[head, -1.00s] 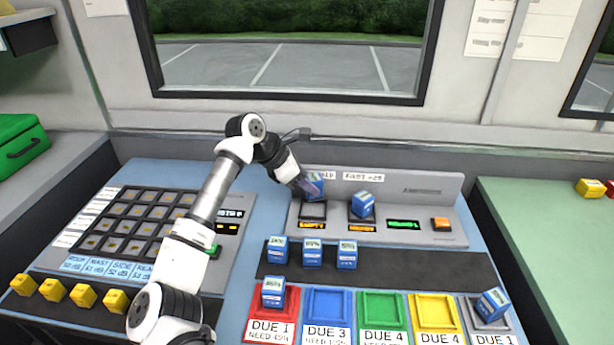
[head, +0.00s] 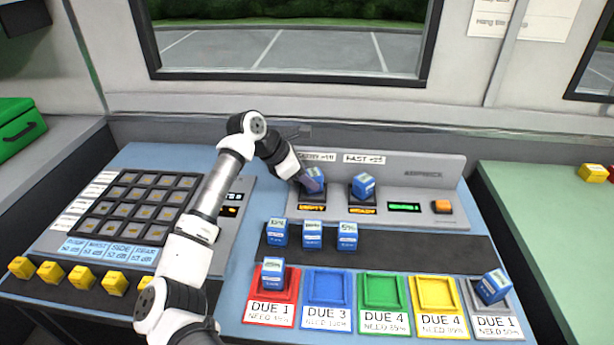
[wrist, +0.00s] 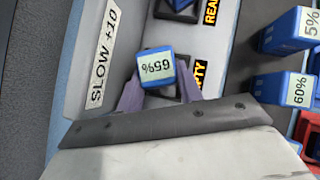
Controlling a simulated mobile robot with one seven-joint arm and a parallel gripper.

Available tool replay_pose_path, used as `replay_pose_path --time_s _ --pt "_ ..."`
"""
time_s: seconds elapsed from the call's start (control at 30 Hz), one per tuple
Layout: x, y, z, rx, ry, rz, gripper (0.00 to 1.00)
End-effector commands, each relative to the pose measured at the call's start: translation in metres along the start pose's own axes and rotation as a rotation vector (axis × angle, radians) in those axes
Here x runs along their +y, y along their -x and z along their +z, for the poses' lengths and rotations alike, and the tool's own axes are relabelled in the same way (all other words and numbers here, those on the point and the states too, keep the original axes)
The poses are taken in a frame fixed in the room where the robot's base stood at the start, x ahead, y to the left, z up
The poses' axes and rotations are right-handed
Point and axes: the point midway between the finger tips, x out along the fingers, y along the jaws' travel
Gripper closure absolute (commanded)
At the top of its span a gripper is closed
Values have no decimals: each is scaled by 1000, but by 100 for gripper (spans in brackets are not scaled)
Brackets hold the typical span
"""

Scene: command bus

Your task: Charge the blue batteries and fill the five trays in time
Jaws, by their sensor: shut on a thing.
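My gripper (head: 308,182) is shut on a blue battery (head: 316,179) at the left charger slot, marked SLOW +10; the wrist view shows this battery (wrist: 155,68) labelled 65%, between the fingers. The slot display reads EMPTY. A second blue battery (head: 363,185) sits in the FAST +25 slot. Three blue batteries stand on the dark strip: left (head: 277,232), middle (head: 312,235) and right (head: 347,236). A battery (head: 273,272) stands in the red tray (head: 271,312), another (head: 493,286) in the grey tray (head: 499,327). The blue (head: 327,289), green (head: 383,290) and yellow (head: 436,292) trays are empty.
A dark grid panel (head: 147,212) is at the left, with several yellow blocks (head: 50,271) in front. An orange button (head: 442,207) is at the charger's right. A green counter (head: 560,250) lies right, a green case (head: 18,130) far left.

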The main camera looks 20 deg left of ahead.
Motion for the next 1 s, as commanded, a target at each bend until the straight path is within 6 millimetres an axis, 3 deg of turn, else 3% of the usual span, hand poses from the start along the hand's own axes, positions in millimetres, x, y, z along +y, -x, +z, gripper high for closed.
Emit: replay_pose_path --time_s 0.43,0.47,0.63,1.0 --pt "0 -8 -6 -1 0 1 95" --pt "0 -7 -6 -1 0 1 63" --pt "0 -7 -6 0 0 1 40" --pt "0 -3 -6 0 0 1 38"
